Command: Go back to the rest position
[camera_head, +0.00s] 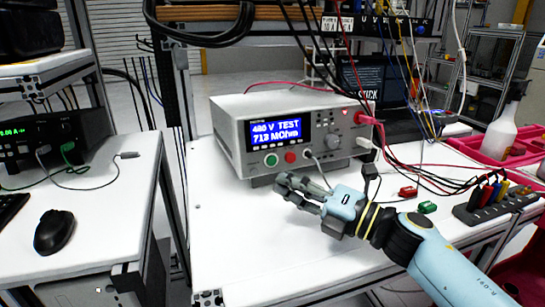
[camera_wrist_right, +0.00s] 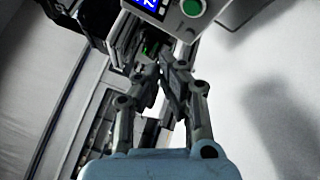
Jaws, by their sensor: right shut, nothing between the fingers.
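My right gripper (camera_head: 290,188) is in the head view, above the white bench in front of the tester. Its fingers are shut with nothing between them, and they point left toward the tester's lower front. In the right wrist view its fingertips (camera_wrist_right: 168,72) come together near the picture's middle. The white tester (camera_head: 335,140) has a lit blue display (camera_head: 277,132) reading "480 V TEST", with a green button (camera_head: 271,160) and a red button (camera_head: 290,157) below it. My left gripper is not in view.
Red and black cables run from the tester to a terminal strip (camera_head: 495,200) at the right. A red block (camera_head: 408,192) and a green block (camera_head: 427,207) lie near my right arm. A white bottle (camera_head: 500,132) stands in a pink tray (camera_head: 470,148). The bench's front left is clear.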

